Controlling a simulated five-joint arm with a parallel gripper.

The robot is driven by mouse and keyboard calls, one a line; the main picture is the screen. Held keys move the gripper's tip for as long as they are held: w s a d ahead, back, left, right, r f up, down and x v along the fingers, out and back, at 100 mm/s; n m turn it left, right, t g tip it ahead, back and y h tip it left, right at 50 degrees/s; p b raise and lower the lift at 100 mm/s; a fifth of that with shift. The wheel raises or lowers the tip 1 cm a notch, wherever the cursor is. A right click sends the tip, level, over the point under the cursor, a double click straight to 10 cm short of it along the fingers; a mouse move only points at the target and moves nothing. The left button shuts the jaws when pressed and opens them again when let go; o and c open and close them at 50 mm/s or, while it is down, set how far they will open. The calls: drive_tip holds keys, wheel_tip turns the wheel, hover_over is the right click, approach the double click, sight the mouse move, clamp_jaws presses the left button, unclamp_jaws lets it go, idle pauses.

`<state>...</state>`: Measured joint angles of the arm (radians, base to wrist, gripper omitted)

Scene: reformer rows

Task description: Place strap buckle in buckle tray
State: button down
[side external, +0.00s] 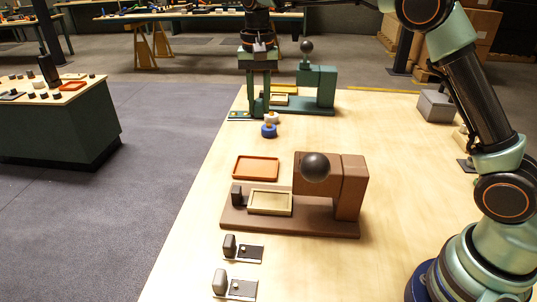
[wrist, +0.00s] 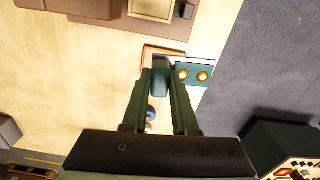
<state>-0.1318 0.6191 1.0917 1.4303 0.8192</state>
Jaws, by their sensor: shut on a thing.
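My gripper (side external: 259,112) points down near the table's left edge, beside the back machine. In the wrist view its fingers (wrist: 160,78) close on the sides of a teal, rounded block, which I take as the strap buckle (wrist: 160,72). A teal plate with two gold dots (wrist: 195,74) lies right beside it; the plate also shows in the side view (side external: 239,116). The fingers mostly hide the buckle in the side view. A red-brown tray (side external: 256,178) lies empty nearer the camera; its rim shows in the wrist view (wrist: 148,49). An orange tray (side external: 284,85) lies at the back. Neither tray is labelled.
Blue (side external: 269,131) and white knobs stand close to my gripper. A green machine (side external: 317,85) is behind, a brown machine (side external: 345,190) in front. The table's middle right is clear.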

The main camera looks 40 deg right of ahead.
sight(265, 175)
drive_tip(key=m, duration=0.4)
drive_tip(key=w+d+m, duration=0.1)
drive_tip(key=m, duration=0.1)
drive_tip(key=shift+f, duration=0.15)
drive_tip(key=m, duration=0.3)
drive_tip(key=shift+w+d+f, duration=0.1)
drive_tip(key=shift+w+d, duration=0.1)
drive_tip(key=shift+d, duration=0.15)
drive_tip(key=f+m, duration=0.3)
drive_tip(key=f, duration=0.4)
drive_tip(key=w+d+f+m, duration=0.1)
drive_tip(key=f+m, duration=0.2)
drive_tip(key=f, duration=0.3)
drive_tip(key=f+m, duration=0.4)
drive_tip(key=f, duration=0.3)
drive_tip(key=shift+w+d+f, duration=0.15)
drive_tip(key=shift+d+f, duration=0.15)
drive_tip(key=shift+d, duration=0.1)
drive_tip(key=shift+f, duration=0.15)
